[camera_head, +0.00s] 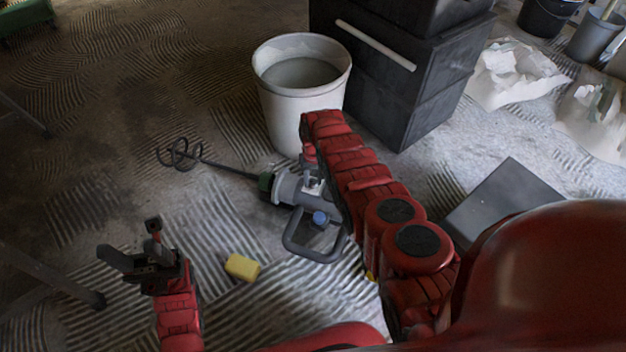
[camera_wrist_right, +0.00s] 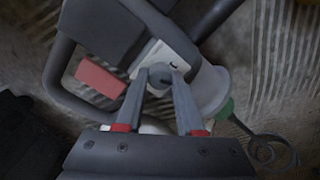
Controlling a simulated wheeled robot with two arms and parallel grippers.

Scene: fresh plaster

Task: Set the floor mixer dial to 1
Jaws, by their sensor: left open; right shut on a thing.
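The floor mixer (camera_head: 288,187) lies on the floor, a grey body with a looped handle (camera_head: 300,247) and a long shaft ending in a spiral paddle (camera_head: 180,153). In the right wrist view its small round grey dial (camera_wrist_right: 160,74) sits on a white plate (camera_wrist_right: 182,54) with a dark mark, too small to read. My right gripper (camera_wrist_right: 159,83) is shut on the dial, one finger on each side. In the head view my right arm hides most of that hand and the dial. My left gripper (camera_head: 131,240) is open and empty, left of the mixer.
A white bucket (camera_head: 297,110) stands behind the mixer, beside black stacked boxes (camera_head: 400,85). A yellow sponge (camera_head: 242,267) lies on the floor between my left gripper and the mixer's handle. A dark flat panel (camera_head: 503,203) lies at the right. The floor at far left is mostly clear.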

